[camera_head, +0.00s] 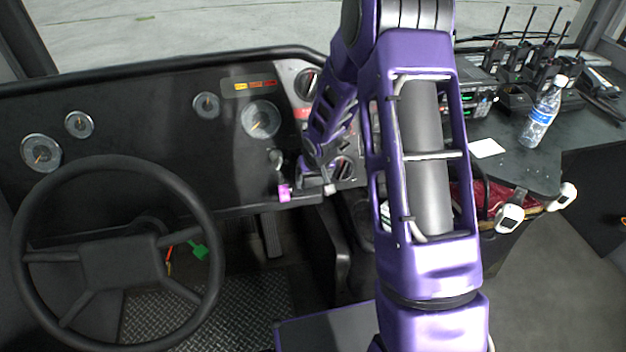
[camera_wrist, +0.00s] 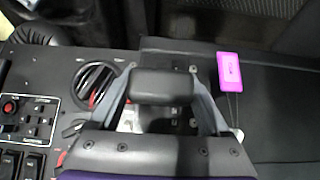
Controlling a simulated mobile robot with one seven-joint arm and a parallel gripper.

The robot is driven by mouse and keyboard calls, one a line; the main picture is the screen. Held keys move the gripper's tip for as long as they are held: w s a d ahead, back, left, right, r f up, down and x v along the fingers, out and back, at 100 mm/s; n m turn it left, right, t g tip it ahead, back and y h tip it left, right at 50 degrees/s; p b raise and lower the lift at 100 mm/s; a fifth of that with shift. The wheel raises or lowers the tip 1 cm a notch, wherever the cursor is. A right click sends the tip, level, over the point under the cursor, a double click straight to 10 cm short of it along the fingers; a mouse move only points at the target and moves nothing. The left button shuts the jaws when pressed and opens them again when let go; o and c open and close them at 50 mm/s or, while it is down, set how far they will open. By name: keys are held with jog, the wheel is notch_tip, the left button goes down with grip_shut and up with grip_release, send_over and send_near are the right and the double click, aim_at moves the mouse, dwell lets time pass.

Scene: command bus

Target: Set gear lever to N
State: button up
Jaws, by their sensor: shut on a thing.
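The gear lever's black knob (camera_wrist: 160,87) is in the middle of the wrist view, between the two grey fingers of my gripper (camera_wrist: 161,80). The fingers are shut on it, one on each side. The lever's shaft and base are mostly hidden behind the knob and my gripper. I cannot read any gear letters, so the lever's position cannot be told. In the head view my gripper (camera_head: 328,187) is low at the dashboard's right part, and my arm hides the lever there.
A pink key tag (camera_wrist: 232,68) hangs close to the right finger; it also shows in the head view (camera_head: 284,192). A round dial (camera_wrist: 95,82) and a switch panel (camera_wrist: 27,115) are at left. The steering wheel (camera_head: 112,165) stands left; a bottle (camera_head: 543,112) stands at right.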

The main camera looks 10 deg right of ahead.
grip_shut()
jog(key=shift+w+r+p, duration=0.3)
jog(key=shift+r+p, duration=0.2)
jog(key=shift+r, duration=0.35)
jog(key=shift+w+r+p, duration=0.3)
jog(key=shift+r+p, duration=0.25)
jog(key=shift+r, duration=0.25)
jog(key=shift+w+r+p, duration=0.3)
jog(key=shift+r+p, duration=0.2)
jog(key=shift+r, duration=0.35)
jog(key=o, duration=1.1)
grip_release()
jog(key=p+v, duration=0.3)
jog(key=v, duration=1.4)
jog(key=shift+s+r, duration=0.1)
jog(key=shift+r, duration=0.1)
